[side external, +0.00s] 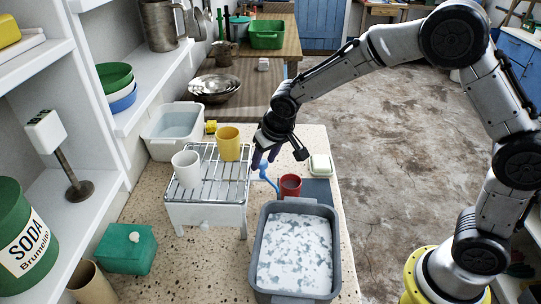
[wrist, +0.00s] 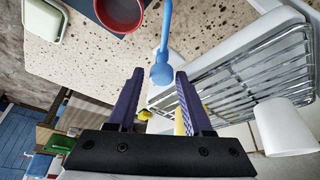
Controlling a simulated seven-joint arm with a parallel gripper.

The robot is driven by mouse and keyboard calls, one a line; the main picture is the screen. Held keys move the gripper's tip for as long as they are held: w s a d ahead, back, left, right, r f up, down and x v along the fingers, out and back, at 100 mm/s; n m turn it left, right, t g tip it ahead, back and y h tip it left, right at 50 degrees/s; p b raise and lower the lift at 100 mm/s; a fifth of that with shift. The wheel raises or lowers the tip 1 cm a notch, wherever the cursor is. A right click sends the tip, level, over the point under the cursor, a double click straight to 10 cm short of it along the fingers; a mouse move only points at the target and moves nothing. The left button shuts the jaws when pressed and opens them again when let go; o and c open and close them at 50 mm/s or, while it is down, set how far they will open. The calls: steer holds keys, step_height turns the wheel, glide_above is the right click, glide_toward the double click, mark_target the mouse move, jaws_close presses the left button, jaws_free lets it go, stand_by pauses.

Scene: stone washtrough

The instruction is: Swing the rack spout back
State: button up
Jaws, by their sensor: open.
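The blue spout (side external: 266,175) is a thin curved piece beside the right side of the wire dish rack (side external: 210,167). It also shows in the wrist view (wrist: 164,42), with its rounded end (wrist: 161,75) in the gap between my fingertips. My gripper (side external: 264,160) is open, its purple fingers pointing down at the spout's upper end. In the wrist view the fingers (wrist: 159,82) stand either side of that end, with clear gaps; I cannot tell whether they are at the same depth. The rack bears a white cup (side external: 187,169) and a yellow cup (side external: 229,144).
A grey basin of suds (side external: 258,215) stands in front of the spout. A red cup (side external: 290,187) is close on its right, with a soap dish (side external: 320,165) behind. A white tub (side external: 149,147) stands behind the rack. Shelves line the left side.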

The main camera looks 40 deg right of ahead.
steer(key=shift+a+n, duration=0.15)
steer(key=shift+n, duration=0.35)
steer(key=shift+n+y, duration=0.9)
steer(key=shift+n, duration=0.8)
steer(key=n, duration=0.2)
steer(key=n+y, duration=0.1)
steer(key=n, duration=0.1)
steer(key=n+g+y, duration=0.1)
steer(key=shift+w+d+n, duration=0.15)
steer(key=shift+d+n, duration=0.2)
steer(key=shift+n, duration=0.05)
steer(key=s+d+r+n+t, duration=0.1)
steer(key=s+r, duration=0.3)
steer(key=r, duration=0.5)
steer(key=s+d+r, duration=0.2)
steer(key=s+r, duration=0.1)
steer(key=r, duration=0.6)
steer(key=s+d+r+m+t+h, duration=0.1)
steer(key=s+r+m, duration=0.1)
steer(key=s, duration=1.5)
steer(key=shift+m+t+h, duration=0.3)
steer(key=shift+m+h, duration=0.1)
steer(key=shift+m, duration=0.4)
steer(key=shift+w+d, duration=0.1)
